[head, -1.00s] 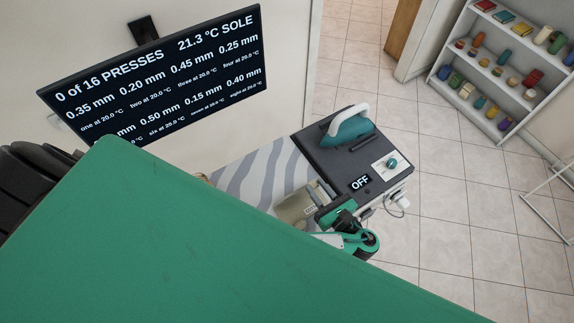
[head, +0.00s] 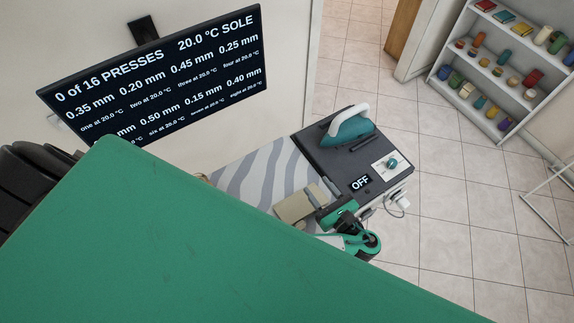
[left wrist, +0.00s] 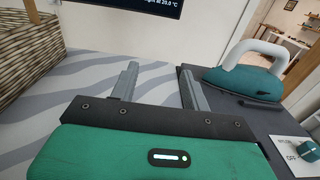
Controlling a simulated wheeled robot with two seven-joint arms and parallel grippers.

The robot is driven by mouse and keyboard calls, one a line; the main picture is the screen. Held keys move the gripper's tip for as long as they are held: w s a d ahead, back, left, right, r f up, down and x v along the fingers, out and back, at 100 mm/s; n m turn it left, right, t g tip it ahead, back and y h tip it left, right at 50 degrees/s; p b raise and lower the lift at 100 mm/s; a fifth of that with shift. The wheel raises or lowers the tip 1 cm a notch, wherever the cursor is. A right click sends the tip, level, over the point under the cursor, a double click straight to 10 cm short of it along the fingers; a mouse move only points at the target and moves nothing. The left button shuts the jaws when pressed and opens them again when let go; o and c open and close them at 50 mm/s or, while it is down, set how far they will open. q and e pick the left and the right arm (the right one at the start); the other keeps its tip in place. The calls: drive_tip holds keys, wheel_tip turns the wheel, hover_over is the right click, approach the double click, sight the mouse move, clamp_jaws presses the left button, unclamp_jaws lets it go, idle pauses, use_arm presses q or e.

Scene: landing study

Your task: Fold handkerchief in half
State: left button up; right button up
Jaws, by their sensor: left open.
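I cannot make out a handkerchief for certain in either view. A small beige piece (head: 295,206) shows beside my left gripper in the head view; I cannot tell what it is. My left gripper (head: 324,191) is over the striped board (head: 262,170), close to the dark iron rest. In the left wrist view the left gripper (left wrist: 160,88) has its two grey fingers wide apart, with nothing between them but striped cloth below. My right gripper is not in view. A large green surface hides much of the board's near side.
A teal iron (head: 348,128) with a white handle stands on the dark rest (head: 312,150), beside a knob and an OFF display. A wicker basket (left wrist: 28,45) is at the left in the wrist view. A wall screen (head: 160,75) and a shelf (head: 482,100) stand behind.

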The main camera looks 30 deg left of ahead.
use_arm(q)
wheel_tip(320, 180, up, 7)
drive_tip(key=s+d, duration=0.1)
drive_tip(key=d, duration=0.1)
drive_tip(key=shift+s+d+r, duration=0.2)
idle(0.8)
drive_tip(key=shift+d, duration=0.1)
